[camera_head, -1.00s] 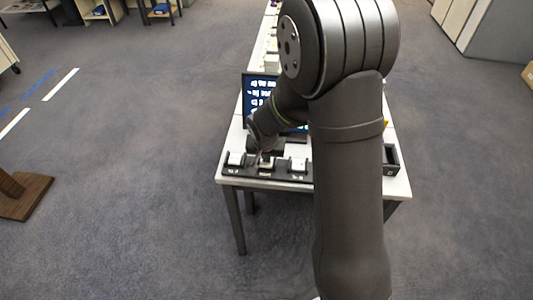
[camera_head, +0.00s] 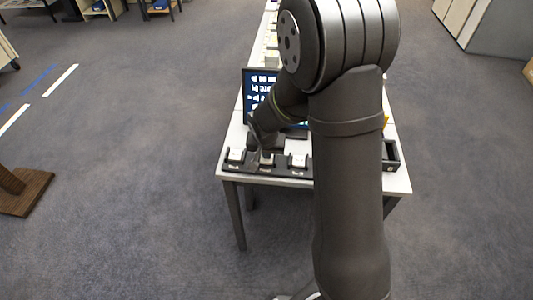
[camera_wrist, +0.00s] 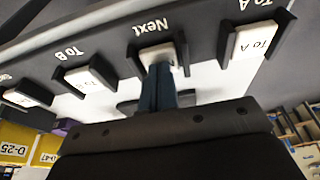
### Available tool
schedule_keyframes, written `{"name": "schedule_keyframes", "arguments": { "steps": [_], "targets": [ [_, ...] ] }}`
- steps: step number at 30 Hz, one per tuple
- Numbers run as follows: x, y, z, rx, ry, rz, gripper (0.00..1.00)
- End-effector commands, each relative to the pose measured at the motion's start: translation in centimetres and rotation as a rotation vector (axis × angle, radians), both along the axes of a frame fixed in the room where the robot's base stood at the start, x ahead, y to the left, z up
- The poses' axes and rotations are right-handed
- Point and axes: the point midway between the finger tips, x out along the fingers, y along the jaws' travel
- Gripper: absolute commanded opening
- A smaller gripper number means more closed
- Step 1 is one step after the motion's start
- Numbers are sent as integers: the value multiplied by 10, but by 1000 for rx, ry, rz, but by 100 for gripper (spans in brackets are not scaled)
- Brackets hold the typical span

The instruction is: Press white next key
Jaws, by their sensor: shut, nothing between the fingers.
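The white next key (camera_wrist: 157,53), labelled "Next", sits in a dark holder on the key panel in the wrist view. My gripper (camera_wrist: 159,70) is shut and empty, its narrow fingertips at this key and covering part of it. I cannot tell whether they touch it or how far the key is pressed. In the head view the next key (camera_head: 266,160) is the middle one of the visible keys, with my gripper (camera_head: 262,153) just over it.
The white "To A" key (camera_wrist: 252,42) is right of the next key in the wrist view, and the "To B" key (camera_wrist: 88,79) is left. In the head view a screen (camera_head: 258,88) stands behind the panel and a black tray (camera_head: 391,156) lies at right.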

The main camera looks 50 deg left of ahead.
Motion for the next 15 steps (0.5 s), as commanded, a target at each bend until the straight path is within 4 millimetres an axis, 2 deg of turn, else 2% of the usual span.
{"name": "schedule_keyframes", "arguments": {
  "steps": [3,15],
  "targets": [
    [1,2,27,14,-6,1,0],
    [-13,-10,99,19,-8,3,0]
  ]
}}
